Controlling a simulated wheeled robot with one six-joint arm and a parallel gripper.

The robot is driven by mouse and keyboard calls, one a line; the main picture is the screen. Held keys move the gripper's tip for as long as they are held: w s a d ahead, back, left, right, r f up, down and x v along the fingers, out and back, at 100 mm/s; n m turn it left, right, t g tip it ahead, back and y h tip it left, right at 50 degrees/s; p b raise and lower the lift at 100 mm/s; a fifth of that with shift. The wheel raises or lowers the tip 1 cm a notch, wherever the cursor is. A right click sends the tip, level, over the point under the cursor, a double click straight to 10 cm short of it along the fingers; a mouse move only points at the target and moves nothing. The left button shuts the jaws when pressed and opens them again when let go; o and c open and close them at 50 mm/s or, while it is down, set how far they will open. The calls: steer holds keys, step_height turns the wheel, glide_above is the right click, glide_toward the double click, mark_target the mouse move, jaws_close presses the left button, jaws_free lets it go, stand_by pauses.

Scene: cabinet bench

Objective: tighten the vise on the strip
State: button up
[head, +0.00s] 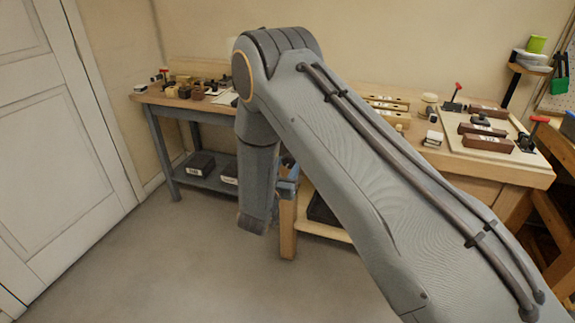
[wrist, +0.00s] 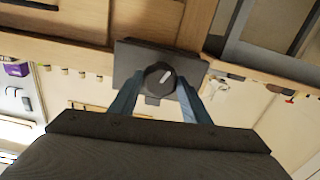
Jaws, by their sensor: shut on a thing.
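In the wrist view, a dark vise (wrist: 128,62) sits at the edge of the wooden bench. A round black knob (wrist: 160,77) with a white mark stands out from its face. My gripper (wrist: 158,90) has its two blue-grey fingers on either side of the knob and is shut on it. The strip cannot be made out in either view. In the head view, my arm covers most of the vise area, and only a small bluish part shows beside the bench leg; I cannot tell whether it is finger or vise.
The wooden bench (head: 480,168) carries a pale board with several brown blocks on its right side. A grey lower shelf (head: 205,174) holds dark boxes. A white door (head: 50,130) stands at left. The floor in front is clear.

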steer(key=shift+m, duration=0.6)
stand_by(0.3)
steer(key=shift+m, duration=0.5)
steer(key=o, duration=0.9)
steer(key=p+v, duration=0.2)
steer(key=v, duration=0.5)
steer(key=shift+p, duration=0.35)
steer(key=shift+w+r, duration=0.1)
